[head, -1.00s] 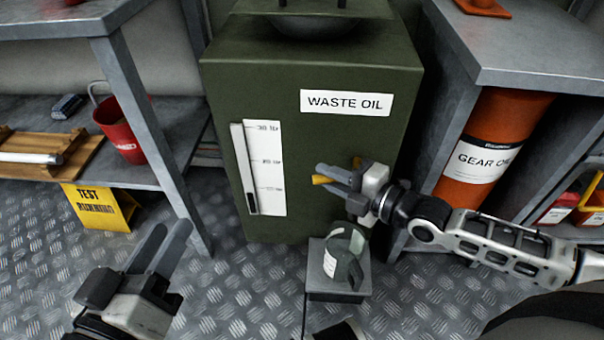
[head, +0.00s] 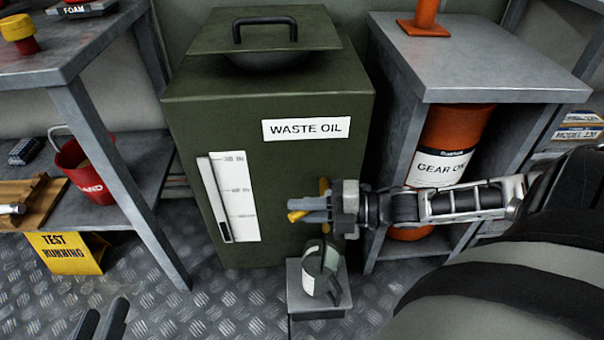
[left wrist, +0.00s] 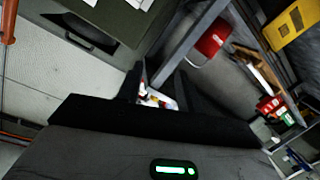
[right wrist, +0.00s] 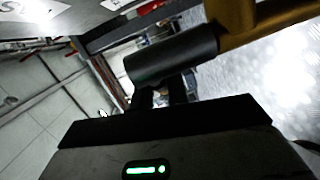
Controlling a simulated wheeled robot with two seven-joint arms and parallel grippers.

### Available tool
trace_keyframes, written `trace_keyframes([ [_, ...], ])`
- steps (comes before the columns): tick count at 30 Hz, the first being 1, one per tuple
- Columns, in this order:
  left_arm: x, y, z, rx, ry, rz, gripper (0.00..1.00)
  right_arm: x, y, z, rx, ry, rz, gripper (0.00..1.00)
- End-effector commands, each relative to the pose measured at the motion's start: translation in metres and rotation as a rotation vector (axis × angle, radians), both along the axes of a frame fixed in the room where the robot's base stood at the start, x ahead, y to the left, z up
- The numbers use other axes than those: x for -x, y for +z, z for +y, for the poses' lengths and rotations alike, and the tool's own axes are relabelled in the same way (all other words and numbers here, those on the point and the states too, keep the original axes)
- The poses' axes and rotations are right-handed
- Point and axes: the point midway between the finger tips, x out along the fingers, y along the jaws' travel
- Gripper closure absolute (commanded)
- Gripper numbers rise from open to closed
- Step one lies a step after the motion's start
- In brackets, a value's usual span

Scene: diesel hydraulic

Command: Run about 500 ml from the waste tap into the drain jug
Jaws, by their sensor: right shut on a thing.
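The green waste oil tank (head: 270,175) stands in the middle, with a sight gauge (head: 232,197) on its front. My right gripper (head: 308,208) is at the yellow tap (head: 323,187) low on the tank's front, shut on its handle. In the right wrist view a dark cylindrical grip (right wrist: 170,57) on the yellow tap is at the fingers. The drain jug (head: 318,268) stands under the tap on a grey stand (head: 318,312). A thin dark line shows between tap and jug; whether it is oil is unclear. My left gripper (head: 103,320) is open and empty at the lower left.
A bench with a red bucket (head: 85,170) on its lower shelf stands left. A yellow test sign (head: 65,254) hangs below that shelf. A grey table (head: 470,55) with an orange gear oil drum (head: 450,140) under it stands right. The chequer-plate floor (head: 220,300) left of the jug is clear.

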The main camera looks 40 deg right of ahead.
Motion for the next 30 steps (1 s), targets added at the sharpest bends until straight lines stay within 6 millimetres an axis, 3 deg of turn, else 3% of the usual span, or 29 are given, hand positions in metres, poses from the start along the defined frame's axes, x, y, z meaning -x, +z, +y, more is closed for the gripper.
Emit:
trace_keyframes([
  [5,-0.001,0.002,0.000,0.001,0.000,-0.006,0.64,0.001,-0.002,0.000,0.001,0.000,0.005,1.00],
  [6,-0.001,0.002,0.000,0.001,0.000,-0.006,0.64,0.001,-0.002,0.000,0.001,0.000,0.005,0.81],
  [8,-0.001,0.002,0.000,0.002,0.000,-0.006,0.64,0.001,-0.001,0.000,0.001,0.000,0.004,0.64],
  [9,-0.001,0.002,0.000,0.002,0.000,-0.006,0.64,0.001,-0.001,0.000,0.001,-0.001,0.004,0.62],
  [23,-0.001,0.005,0.000,-0.002,0.002,-0.009,0.64,0.002,0.000,-0.002,0.002,-0.002,0.002,0.62],
  [28,-0.002,0.013,0.003,-0.045,0.008,-0.014,0.64,0.017,0.005,-0.017,0.005,-0.002,0.008,0.62],
  [30,0.001,0.002,0.005,-0.102,0.007,0.012,0.64,0.029,0.008,-0.027,0.005,-0.003,0.009,0.62],
])
